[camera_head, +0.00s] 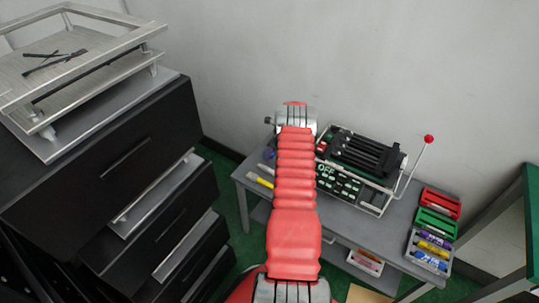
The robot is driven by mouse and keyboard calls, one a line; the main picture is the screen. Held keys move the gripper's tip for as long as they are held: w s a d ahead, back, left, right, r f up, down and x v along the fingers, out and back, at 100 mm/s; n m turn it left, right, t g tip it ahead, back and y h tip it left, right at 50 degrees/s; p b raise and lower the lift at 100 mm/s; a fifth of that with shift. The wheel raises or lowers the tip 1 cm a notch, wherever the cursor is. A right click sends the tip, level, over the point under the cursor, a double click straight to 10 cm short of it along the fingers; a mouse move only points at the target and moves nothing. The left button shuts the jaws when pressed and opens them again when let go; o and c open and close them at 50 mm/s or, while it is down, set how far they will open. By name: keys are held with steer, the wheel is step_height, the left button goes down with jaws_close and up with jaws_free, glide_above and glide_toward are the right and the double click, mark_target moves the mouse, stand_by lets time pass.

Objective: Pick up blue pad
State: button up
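I cannot clearly make out a blue pad. A small dark-blue thing (268,153) shows just left of my red arm on the grey table (232,175), mostly hidden, and I cannot tell whether it is the pad. My red arm reaches up the middle of the view over the table. Its fingers are hidden behind the arm, so I cannot see what they hold.
A black device (362,160) with an "OFF" panel stands mid-table, with a red-knobbed lever (428,140) upright at its right. A black drawer cabinet (120,165) with partly open drawers stands left, a metal rack (75,65) on top. A green-topped table edge (531,215) is at right.

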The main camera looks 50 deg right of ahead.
steer(key=shift+c, duration=0.5)
steer(key=c, duration=1)
step_height(320, 180, up, 10)
stand_by(0.4)
steer(key=o, duration=0.5)
steer(key=c, duration=0.4)
